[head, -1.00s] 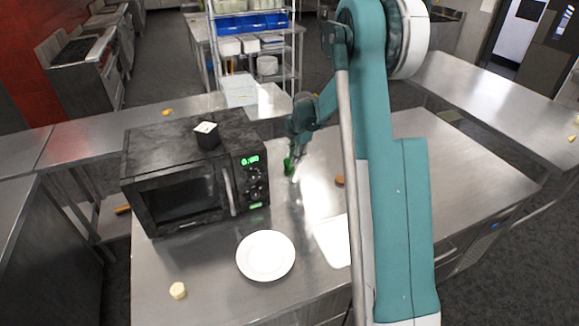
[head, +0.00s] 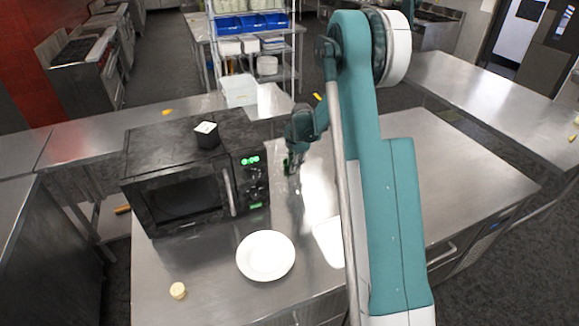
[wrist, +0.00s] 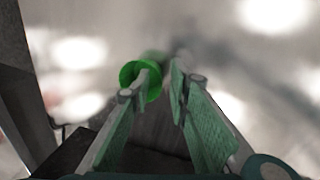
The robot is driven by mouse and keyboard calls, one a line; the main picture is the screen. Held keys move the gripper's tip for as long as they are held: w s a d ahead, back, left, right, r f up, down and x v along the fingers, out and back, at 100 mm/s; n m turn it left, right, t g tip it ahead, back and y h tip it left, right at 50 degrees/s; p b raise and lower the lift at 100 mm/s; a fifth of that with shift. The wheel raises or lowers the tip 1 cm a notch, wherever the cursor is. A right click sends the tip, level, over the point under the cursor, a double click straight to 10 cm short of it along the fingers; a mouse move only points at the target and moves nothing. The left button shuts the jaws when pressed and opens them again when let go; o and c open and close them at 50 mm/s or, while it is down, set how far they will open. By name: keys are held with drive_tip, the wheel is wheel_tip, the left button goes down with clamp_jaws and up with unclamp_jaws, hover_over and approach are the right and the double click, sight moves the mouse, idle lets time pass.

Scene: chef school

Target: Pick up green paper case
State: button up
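The green paper case (wrist: 129,72) is a small bright green cup. In the wrist view it sits at the left fingertip of my gripper (wrist: 160,80), which overlaps it. The two fingers stand apart, with a gap between their tips. I cannot tell whether the left fingertip is inside the case or just in front of it. A green blur behind it looks like its reflection in the metal top. In the head view, my gripper (head: 293,172) is low over the counter, right of the microwave, and only a bit of green shows beside it.
The black microwave (head: 182,188) stands close on the left, with a small white-topped dark container (head: 207,136) on it. A white plate (head: 265,256) and a small pale yellow piece (head: 178,290) lie in front. The steel counter (head: 455,165) is clear at right.

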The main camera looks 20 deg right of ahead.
idle(0.4)
clamp_jaws()
drive_tip(key=shift+r, duration=0.15)
drive_tip(key=w+v, duration=0.2)
drive_tip(key=v, duration=0.7)
drive_tip(key=shift+a+r, duration=0.15)
drive_tip(key=shift+r, duration=0.3)
